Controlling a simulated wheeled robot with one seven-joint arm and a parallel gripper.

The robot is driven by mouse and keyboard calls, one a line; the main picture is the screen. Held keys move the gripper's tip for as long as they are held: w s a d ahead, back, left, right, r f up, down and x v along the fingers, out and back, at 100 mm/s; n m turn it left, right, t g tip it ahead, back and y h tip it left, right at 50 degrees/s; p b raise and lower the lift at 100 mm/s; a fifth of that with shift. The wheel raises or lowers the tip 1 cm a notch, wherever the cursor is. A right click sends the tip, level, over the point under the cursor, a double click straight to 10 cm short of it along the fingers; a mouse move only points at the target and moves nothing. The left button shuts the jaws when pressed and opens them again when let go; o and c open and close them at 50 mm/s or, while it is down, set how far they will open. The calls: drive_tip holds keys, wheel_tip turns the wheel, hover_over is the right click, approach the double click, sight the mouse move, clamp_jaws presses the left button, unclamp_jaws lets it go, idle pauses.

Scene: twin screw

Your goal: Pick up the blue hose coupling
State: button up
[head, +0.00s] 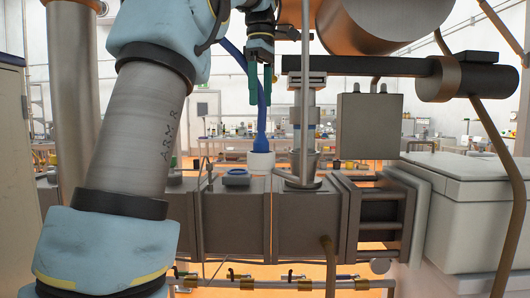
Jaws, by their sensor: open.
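My gripper (260,96) points straight down in the upper middle of the head view, with its two green fingers apart. A blue hose comes from the upper left, passes at the fingers and runs down to a thicker blue piece, seemingly the blue hose coupling (261,143). The coupling is upright, below the fingertips, with a white cup-shaped part (261,162) under it. The hose shows beside and between the fingers; I cannot tell whether it is between them or behind them. The fingers do not appear closed on anything.
A vertical metal column (304,130) stands close right of the gripper. A dark horizontal bar (370,66), a grey box (370,126) and a large cylinder (385,20) are farther right.

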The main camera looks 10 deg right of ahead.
hover_over(261, 142)
drive_tip(key=w, duration=0.2)
wheel_tip(261, 142, down, 4)
drive_tip(key=shift+s+d+f, duration=0.1)
drive_tip(key=shift+f, duration=0.1)
drive_tip(key=shift+s+f, duration=0.15)
drive_tip(key=shift+f, duration=1.25)
drive_tip(key=shift+s+f, duration=0.15)
drive_tip(key=shift+f, duration=1.2)
drive_tip(key=c, duration=1.3)
drive_tip(key=shift+c, duration=0.2)
